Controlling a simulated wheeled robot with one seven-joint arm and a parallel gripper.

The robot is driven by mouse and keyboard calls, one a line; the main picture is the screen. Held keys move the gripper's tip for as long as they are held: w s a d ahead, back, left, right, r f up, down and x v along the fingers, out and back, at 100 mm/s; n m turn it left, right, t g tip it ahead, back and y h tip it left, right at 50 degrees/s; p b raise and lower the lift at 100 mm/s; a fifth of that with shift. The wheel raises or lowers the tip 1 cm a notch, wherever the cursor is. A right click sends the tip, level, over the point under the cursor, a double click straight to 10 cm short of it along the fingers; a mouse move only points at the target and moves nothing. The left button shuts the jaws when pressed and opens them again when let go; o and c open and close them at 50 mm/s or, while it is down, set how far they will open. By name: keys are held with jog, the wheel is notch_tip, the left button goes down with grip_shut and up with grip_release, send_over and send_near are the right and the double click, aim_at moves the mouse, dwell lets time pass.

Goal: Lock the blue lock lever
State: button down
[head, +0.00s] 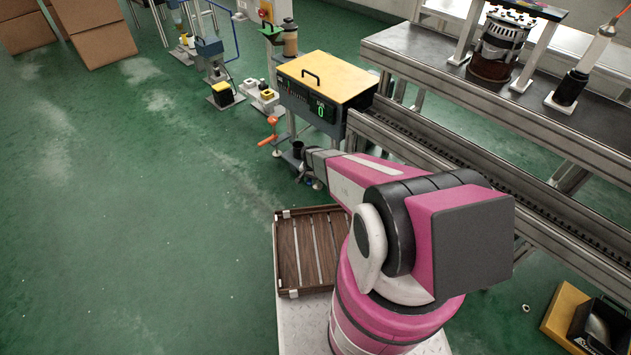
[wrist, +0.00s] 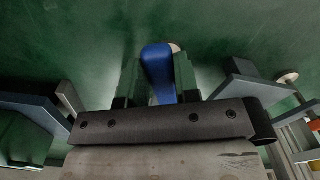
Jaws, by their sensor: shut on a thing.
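The blue lock lever (wrist: 157,68) stands in the middle of the wrist view. My gripper (wrist: 158,78) is shut on it, with one green finger on each side of the lever's rounded end. The lever's lower part is hidden behind the gripper body. In the head view my arm reaches to the near side of a yellow-topped station, and the fingers are too hidden to make out.
The yellow-topped box (head: 327,78) with a green display stands beyond my wrist, at the end of a conveyor (head: 450,150). An orange-handled lever (head: 269,130) sticks out at its left. A slatted wooden tray (head: 288,262) lies close to my arm. The green floor at left is clear.

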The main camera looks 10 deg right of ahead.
jog(key=shift+w+a+m, duration=0.65)
jog(key=shift+a+m, duration=0.1)
jog(key=shift+m, duration=0.4)
jog(key=shift+w+a+m, duration=0.65)
jog(key=shift+a+m, duration=0.05)
jog(key=shift+m, duration=0.45)
jog(key=c, duration=0.8)
grip_release()
jog(key=shift+c, duration=0.2)
jog(key=shift+r, duration=0.15)
notch_tip(320, 180, up, 11)
jog(key=shift+f, duration=0.2)
